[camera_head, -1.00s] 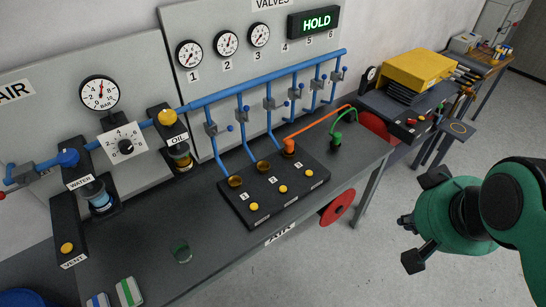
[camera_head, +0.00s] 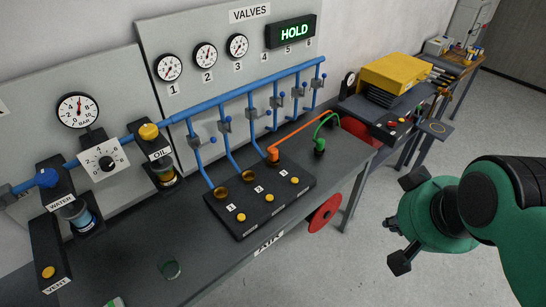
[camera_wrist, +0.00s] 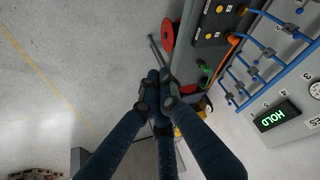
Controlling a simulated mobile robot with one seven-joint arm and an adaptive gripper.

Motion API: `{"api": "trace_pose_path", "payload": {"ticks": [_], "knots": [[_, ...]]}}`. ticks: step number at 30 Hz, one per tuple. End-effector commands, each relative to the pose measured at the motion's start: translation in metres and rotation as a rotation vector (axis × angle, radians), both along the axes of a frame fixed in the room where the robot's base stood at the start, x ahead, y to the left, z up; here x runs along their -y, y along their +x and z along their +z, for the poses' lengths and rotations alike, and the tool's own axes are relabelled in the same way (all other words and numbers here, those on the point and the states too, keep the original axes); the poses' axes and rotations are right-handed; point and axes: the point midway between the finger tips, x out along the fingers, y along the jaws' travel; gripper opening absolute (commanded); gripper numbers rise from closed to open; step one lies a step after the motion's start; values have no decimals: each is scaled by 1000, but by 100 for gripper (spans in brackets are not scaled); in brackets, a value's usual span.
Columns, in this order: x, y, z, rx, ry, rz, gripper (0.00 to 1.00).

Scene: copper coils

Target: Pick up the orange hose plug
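The orange hose plug (camera_head: 273,154) stands upright in the third port of the black valve block (camera_head: 270,208) on the bench. An orange hose runs from it up and right toward the back. Orange shows small at the block's edge in the wrist view (camera_wrist: 233,40). My gripper (camera_head: 398,222) hangs over the floor at the right, well apart from the plug, with its dark fingers spread and nothing between them.
A green plug (camera_head: 320,145) with a green hose stands right of the orange one. Blue pipes (camera_head: 245,92) with valves run close behind the block. A red reel (camera_head: 325,212) sticks out at the bench front. Floor between bench and gripper is clear.

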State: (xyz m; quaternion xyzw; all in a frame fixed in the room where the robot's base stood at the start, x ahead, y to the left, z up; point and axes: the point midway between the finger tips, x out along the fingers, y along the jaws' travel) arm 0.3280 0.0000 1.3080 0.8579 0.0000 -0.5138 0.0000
Motion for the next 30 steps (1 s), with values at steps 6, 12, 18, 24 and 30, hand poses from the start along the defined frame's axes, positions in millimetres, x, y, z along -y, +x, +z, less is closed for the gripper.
{"api": "trace_pose_path", "payload": {"ticks": [6, 12, 18, 24, 30], "knots": [[0, 0, 0, 0, 0, 0, 0], [0, 0, 0, 0, 0, 0, 38], [0, 0, 0, 0, 0, 0, 54], [0, 1, 1, 0, 0, 0, 54], [-2, 10, 7, -8, 0, 6, 54]]}}
